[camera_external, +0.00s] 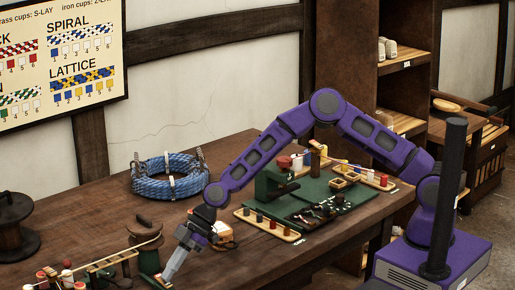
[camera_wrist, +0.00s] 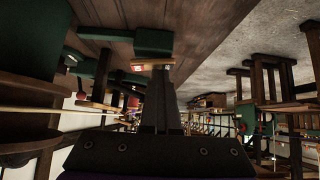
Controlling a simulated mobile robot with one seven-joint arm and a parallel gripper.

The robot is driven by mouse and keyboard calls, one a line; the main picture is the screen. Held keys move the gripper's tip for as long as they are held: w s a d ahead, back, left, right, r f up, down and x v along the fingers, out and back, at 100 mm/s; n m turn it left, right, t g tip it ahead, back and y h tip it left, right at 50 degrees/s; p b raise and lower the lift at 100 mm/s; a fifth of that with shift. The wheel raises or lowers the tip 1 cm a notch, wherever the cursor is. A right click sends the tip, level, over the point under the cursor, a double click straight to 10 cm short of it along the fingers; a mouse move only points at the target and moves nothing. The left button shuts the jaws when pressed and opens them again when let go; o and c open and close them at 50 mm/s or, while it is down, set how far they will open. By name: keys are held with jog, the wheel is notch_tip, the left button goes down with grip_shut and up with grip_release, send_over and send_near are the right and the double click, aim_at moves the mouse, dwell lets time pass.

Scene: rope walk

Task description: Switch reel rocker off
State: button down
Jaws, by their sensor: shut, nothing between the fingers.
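My gripper (camera_external: 168,279) is shut and empty, pointing down at the table's front edge, beside a green stand with a brown top (camera_external: 146,235). In the wrist view the fingers (camera_wrist: 160,72) run up the middle, and their tips meet or overlap a small light wooden plate (camera_wrist: 154,66). A small red piece (camera_wrist: 138,68) sits at the plate's left; it looks like the rocker, but its on or off position is too small to tell. A green block (camera_wrist: 153,42) is just beyond the plate. I cannot tell whether the fingertips touch the rocker.
A blue rope coil (camera_external: 170,180) lies on the table (camera_external: 95,212) behind my gripper. A dark spool (camera_external: 14,225) and a rack of bobbins (camera_external: 85,275) stand at left. A green board (camera_external: 340,200) with tools and cups is at right, under my arm.

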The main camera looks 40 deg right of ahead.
jog(key=shift+w+d+f+b, duration=0.15)
jog(key=shift+w+f+b, duration=0.05)
jog(key=shift+w, duration=0.25)
jog(key=shift+w+d+f+b, duration=0.1)
jog(key=shift+w+f+b, duration=0.1)
jog(key=shift+w, duration=0.25)
jog(key=shift+r, duration=0.5)
jog(key=d+r+p, duration=0.1)
jog(key=d+r, duration=0.5)
jog(key=r, duration=0.5)
jog(key=shift+s+d, duration=0.3)
jog(key=shift+w+d+r+m+g+p, duration=0.15)
jog(key=shift+w+m+g+p, duration=0.35)
jog(key=shift+w+g, duration=0.7)
